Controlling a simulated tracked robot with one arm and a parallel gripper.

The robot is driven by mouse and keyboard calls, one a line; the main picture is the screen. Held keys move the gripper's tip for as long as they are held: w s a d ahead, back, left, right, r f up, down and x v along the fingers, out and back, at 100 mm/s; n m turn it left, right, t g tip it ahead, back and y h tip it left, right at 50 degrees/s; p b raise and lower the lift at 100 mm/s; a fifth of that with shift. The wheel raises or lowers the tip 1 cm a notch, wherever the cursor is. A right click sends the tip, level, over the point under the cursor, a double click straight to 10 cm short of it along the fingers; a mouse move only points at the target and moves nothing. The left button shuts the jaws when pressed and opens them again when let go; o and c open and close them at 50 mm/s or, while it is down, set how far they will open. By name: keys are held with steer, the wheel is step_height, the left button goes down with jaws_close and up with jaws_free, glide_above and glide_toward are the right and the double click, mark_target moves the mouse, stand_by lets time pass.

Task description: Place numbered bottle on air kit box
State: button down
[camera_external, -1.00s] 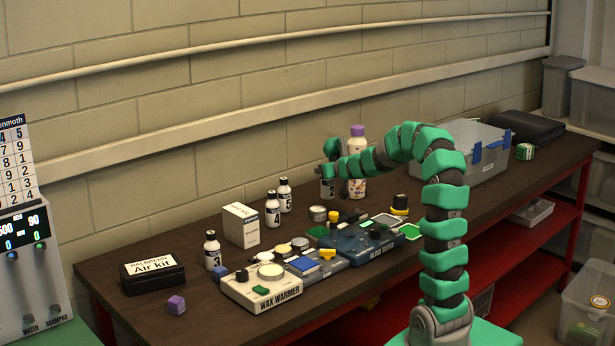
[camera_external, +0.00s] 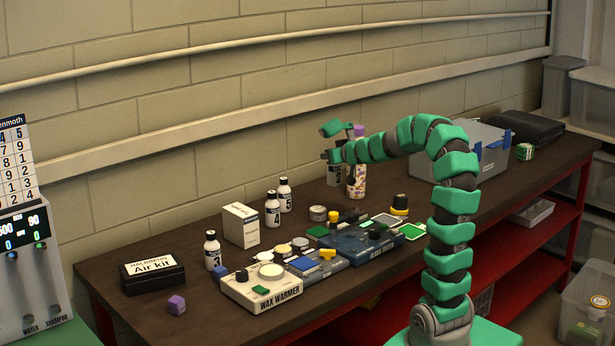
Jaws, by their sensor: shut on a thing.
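My gripper (camera_external: 331,156) is shut on a white-and-dark numbered bottle (camera_external: 334,175) and holds it roughly upright near the wall, left of a taller purple-capped bottle (camera_external: 360,176). The gripper hides the bottle's top, and its number is too small to read surely. The air kit box (camera_external: 153,273), black with a white "Air kit" label on top, lies at the front left of the bench with nothing on it. More numbered bottles stand on the bench: one marked 3 (camera_external: 212,251) right of the box, and two farther back, one (camera_external: 272,210) beside the other (camera_external: 285,195).
A white carton (camera_external: 241,225), the wax warmer (camera_external: 262,288) and a blue device (camera_external: 355,245) occupy the bench between my gripper and the box. A small tin (camera_external: 318,213) stands below the held bottle. A purple cube (camera_external: 176,304) lies in front of the box.

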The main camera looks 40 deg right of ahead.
step_height(320, 180, up, 5)
steer(key=shift+r, duration=0.2)
steer(key=shift+w+a+r, duration=0.15)
steer(key=shift+a, duration=0.45)
steer(key=w+a+n+y+p, duration=0.25)
steer(key=a+n+y, duration=0.25)
steer(key=a, duration=2.4)
steer(key=s+a+n+g+y+p, duration=0.15)
steer(key=s+a, duration=0.35)
steer(key=a, duration=0.5)
steer(key=s+a+n+y+p, duration=0.15)
steer(key=s+a, duration=0.35)
steer(key=a, duration=0.5)
steer(key=s+a+n+g+y, duration=0.1)
steer(key=s+a+y, duration=0.3)
steer(key=a, duration=0.5)
step_height(320, 180, down, 5)
steer(key=h, duration=0.1)
steer(key=shift+a+x, duration=0.2)
steer(key=shift+x, duration=8.15)
